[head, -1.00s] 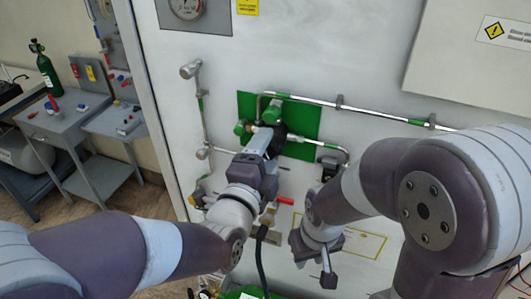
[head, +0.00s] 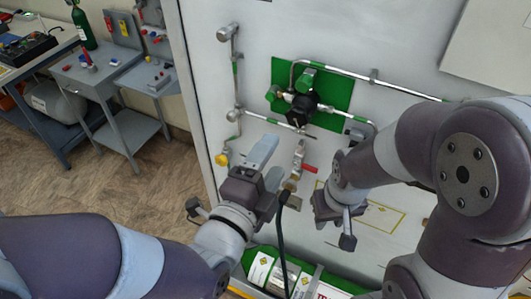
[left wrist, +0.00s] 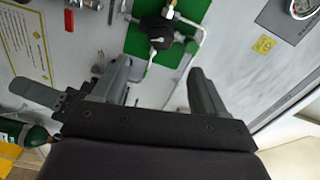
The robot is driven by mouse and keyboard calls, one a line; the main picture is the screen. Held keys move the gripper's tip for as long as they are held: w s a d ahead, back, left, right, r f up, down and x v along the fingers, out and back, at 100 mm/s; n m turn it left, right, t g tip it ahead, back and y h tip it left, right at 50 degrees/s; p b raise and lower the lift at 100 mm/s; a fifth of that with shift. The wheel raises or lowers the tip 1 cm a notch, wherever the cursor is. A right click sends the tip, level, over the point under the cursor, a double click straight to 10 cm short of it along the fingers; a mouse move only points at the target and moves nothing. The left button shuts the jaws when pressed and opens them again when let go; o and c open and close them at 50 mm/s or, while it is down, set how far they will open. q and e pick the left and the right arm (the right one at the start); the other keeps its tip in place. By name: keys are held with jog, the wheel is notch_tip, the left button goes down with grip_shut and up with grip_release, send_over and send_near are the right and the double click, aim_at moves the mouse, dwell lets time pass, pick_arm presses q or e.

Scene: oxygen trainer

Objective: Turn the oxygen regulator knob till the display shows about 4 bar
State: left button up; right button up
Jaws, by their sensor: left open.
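The oxygen regulator (head: 303,106) is a black body with green caps, mounted on a green plate (head: 341,92) on the white panel. It also shows in the left wrist view (left wrist: 155,30), beyond the fingers. Its black round part looks like the knob; I cannot tell its setting. My left gripper (head: 270,167) is open and empty, below and left of the regulator and apart from it. Its two spread fingers also show in the left wrist view (left wrist: 160,84). My right gripper (head: 335,218) hangs lower right of the regulator; its jaw state is unclear. No readable display shows.
Metal pipes (head: 390,87) run across the panel around the regulator. A valve with a red handle (head: 309,168) sits below it. A grey side table (head: 100,68) is at the far left.

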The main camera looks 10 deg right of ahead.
notch_tip(320, 180, up, 3)
jog(key=shift+r+p, duration=0.2)
jog(key=shift+p, duration=0.7)
